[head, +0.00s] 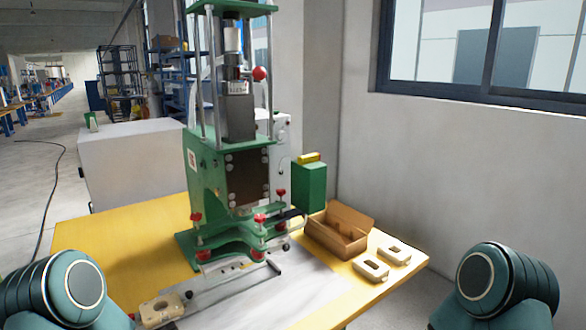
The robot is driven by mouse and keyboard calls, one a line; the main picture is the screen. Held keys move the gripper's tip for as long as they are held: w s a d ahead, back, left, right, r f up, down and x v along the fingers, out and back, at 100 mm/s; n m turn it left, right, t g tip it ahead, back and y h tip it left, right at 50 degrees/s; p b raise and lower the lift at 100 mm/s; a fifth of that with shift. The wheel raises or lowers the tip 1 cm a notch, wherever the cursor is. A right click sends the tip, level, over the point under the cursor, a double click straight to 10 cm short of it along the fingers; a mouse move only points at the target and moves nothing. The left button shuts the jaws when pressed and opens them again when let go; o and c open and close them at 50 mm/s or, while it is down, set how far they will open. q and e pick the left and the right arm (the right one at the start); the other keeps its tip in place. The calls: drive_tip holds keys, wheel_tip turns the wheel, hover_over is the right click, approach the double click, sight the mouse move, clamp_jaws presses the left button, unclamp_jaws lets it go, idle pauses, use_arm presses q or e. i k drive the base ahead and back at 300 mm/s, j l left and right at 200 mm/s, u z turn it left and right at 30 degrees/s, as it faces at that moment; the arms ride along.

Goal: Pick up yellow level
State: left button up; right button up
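A small yellow bar, which looks like the yellow level (309,157), lies on top of a green box (309,185) at the right side of the green welding machine (238,175). Its fine details are too small to make out. Nothing touches it from above. Only rounded teal links of my two arms show, at the lower left and lower right corners. Neither of my grippers is in the picture.
The machine stands on a yellow table (130,235). An open cardboard box (355,215) and two pale plastic parts (371,270) (395,252) are at the table's right. Another pale part (161,309) lies at the front. A wall with a window closes off the right.

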sight(306, 159)
drive_tip(key=i+l, duration=0.2)
drive_tip(key=l, duration=0.15)
drive_tip(key=i+l, duration=0.2)
drive_tip(key=l, duration=0.15)
drive_tip(key=i+l, duration=0.2)
drive_tip(key=l, duration=0.15)
drive_tip(key=i+l+u, duration=0.1)
drive_tip(key=l, duration=0.25)
drive_tip(key=i+l, duration=0.45)
drive_tip(key=l, duration=0.25)
